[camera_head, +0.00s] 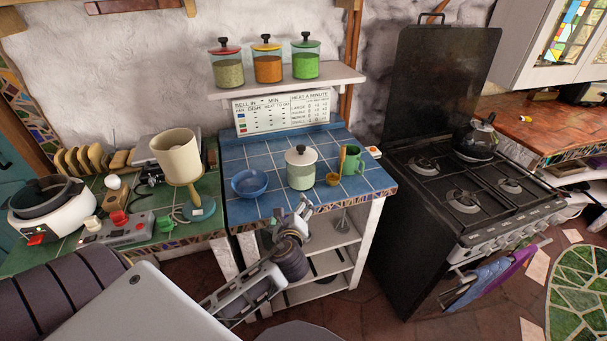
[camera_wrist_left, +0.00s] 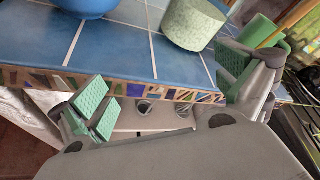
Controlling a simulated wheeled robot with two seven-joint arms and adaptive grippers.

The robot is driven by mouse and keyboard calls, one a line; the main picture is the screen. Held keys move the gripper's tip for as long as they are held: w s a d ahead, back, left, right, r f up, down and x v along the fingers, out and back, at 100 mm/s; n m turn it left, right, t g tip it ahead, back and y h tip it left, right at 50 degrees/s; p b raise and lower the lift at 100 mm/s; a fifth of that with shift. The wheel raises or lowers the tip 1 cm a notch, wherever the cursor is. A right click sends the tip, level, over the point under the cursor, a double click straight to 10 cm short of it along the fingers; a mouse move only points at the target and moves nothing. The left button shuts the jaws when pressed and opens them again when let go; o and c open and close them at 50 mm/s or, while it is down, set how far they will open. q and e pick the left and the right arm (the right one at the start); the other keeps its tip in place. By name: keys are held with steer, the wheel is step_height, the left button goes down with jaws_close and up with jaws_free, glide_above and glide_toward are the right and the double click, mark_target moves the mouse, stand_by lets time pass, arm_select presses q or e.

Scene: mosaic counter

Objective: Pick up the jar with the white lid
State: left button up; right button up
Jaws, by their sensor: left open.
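The jar with the white lid (camera_head: 300,167) stands upright on the blue-tiled counter, between a blue bowl and a green mug. It has a pale speckled body and a dark knob. In the left wrist view the lower part of the jar (camera_wrist_left: 193,24) shows at the top; its lid is out of frame. My left gripper (camera_head: 298,212) is in front of the counter's front edge, near and below the jar. In the left wrist view its green-padded fingers (camera_wrist_left: 168,90) are wide apart with nothing between them. It does not touch the jar. My right gripper is not in view.
The blue bowl (camera_head: 249,183) is left of the jar; a small brown cup (camera_head: 333,180) and the green mug (camera_head: 352,160) are close on its right. A wall shelf (camera_head: 290,80) holds three lidded jars above. A black stove (camera_head: 465,195) stands to the right.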

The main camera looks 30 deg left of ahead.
mark_target(301, 172)
arm_select(q)
steer(key=w+r+m+t, duration=0.4)
steer(key=r+m, duration=0.2)
steer(key=m, duration=0.3)
steer(key=shift+w+d+r+y, duration=0.15)
steer(key=shift+y, duration=0.15)
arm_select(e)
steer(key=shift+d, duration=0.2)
arm_select(q)
steer(key=shift+p+x, duration=0.3)
steer(key=shift+x, duration=3.55)
steer(key=shift+w+a+r, duration=0.1)
steer(key=shift+w+a, duration=0.15)
steer(key=shift+w, duration=0.15)
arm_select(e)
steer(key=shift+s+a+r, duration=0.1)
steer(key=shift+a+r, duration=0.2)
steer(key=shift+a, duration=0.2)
arm_select(q)
steer(key=shift+x, duration=2.6)
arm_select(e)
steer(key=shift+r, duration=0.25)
arm_select(q)
steer(key=shift+s, duration=0.1)
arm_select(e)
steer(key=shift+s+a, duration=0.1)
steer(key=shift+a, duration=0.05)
